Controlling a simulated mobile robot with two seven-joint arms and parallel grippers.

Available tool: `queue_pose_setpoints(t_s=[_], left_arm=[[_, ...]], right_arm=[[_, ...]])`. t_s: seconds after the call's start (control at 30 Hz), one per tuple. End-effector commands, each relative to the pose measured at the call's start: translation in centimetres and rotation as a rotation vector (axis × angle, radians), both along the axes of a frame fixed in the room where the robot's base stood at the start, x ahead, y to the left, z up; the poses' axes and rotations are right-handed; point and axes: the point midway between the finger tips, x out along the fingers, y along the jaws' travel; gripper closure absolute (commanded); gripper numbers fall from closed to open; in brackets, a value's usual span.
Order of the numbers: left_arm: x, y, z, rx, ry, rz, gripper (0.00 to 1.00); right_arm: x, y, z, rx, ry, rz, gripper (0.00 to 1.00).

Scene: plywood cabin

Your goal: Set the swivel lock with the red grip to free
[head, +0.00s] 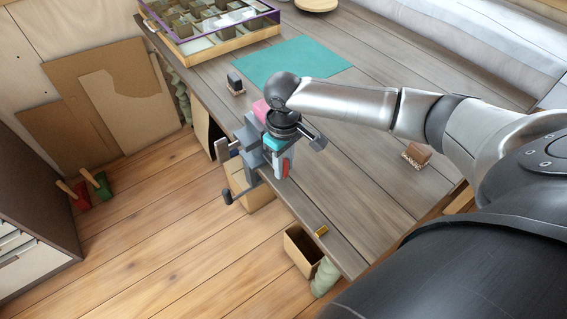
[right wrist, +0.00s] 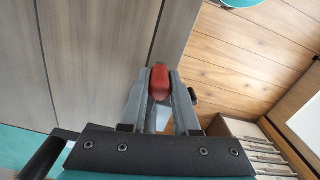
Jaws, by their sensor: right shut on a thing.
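The red grip (right wrist: 160,82) of the swivel lock shows between my fingers in the right wrist view. It also shows as a small red patch low beside the grey vise (head: 251,157) in the head view. The vise is fixed at the table's edge. My right gripper (right wrist: 160,92) points down and is shut on the red grip, with one finger on each side. In the head view my right gripper (head: 283,170) partly covers the vise and the lock. The lock's body and its setting are mostly hidden. My left gripper is not in view.
The wooden table (head: 345,195) is mostly clear to the right of the vise. A teal mat (head: 300,62), a dark brush (head: 235,82) and a brown brush (head: 417,154) lie on it. A divided tray (head: 215,40) stands at the back. An open box (head: 302,247) is below the front edge.

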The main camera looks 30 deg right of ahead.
Motion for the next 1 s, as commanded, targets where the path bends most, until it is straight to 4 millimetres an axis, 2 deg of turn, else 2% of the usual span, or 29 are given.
queue_pose_setpoints(t_s=[0.37, 0.67, 1.0], left_arm=[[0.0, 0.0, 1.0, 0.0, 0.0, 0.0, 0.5], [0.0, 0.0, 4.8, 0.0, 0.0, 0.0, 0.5], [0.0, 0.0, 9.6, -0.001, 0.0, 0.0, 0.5]], right_arm=[[0.0, 0.3, 0.2, 0.001, 0.001, -0.029, 1.0], [-0.1, 1.8, 0.6, 0.002, 0.004, -0.168, 1.0], [0.5, 4.4, 0.6, 0.004, 0.004, -0.415, 1.0]])
